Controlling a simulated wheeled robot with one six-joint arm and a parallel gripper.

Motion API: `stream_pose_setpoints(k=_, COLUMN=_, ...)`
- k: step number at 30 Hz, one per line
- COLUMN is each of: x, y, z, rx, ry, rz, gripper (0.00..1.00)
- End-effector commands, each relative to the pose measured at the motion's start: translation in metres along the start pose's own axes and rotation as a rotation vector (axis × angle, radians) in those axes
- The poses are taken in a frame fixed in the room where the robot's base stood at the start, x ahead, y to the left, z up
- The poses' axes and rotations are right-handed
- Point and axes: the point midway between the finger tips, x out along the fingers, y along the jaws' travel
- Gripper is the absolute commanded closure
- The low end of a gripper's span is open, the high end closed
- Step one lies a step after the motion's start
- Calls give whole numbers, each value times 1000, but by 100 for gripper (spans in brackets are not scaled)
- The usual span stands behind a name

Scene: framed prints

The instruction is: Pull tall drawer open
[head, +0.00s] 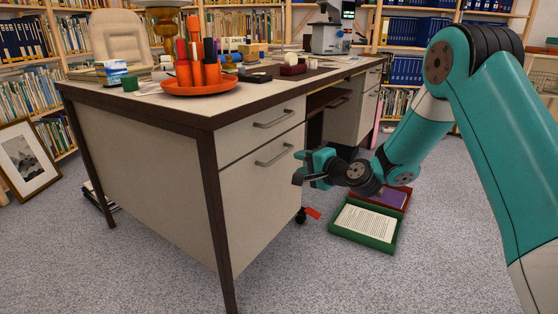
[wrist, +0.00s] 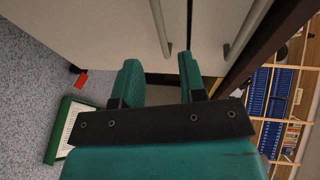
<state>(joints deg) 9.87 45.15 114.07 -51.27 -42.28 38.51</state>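The tall drawer (head: 262,205) is the lower front of the desk's near pedestal and looks shut. Its bar handle (head: 274,154) runs across near its top edge. In the wrist view, which is turned sideways, this handle (wrist: 160,28) points toward the gap between my fingers. My gripper (head: 299,167) is in front of the drawer, just right of the handle. In the wrist view my gripper (wrist: 158,75) has its two teal fingers apart with nothing between them. Whether a fingertip touches the handle cannot be told.
A shallower drawer with its own handle (head: 273,118) is above. The desktop (head: 215,110) holds an orange tray (head: 198,87) and other items. A green tray (head: 365,240) with papers lies on the floor right of the desk. Carpet in front is clear.

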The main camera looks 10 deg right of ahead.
Motion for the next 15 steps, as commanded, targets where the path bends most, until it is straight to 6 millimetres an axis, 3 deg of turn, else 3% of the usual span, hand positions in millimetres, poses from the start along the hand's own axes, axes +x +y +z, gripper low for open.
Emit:
stream_pose_setpoints(k=9, x=71, y=3, z=1, rx=-3, ry=-2, rz=-2, gripper=62)
stream_pose_setpoints(k=15, x=96, y=2, z=0, rx=-1, ry=0, rz=0, gripper=62)
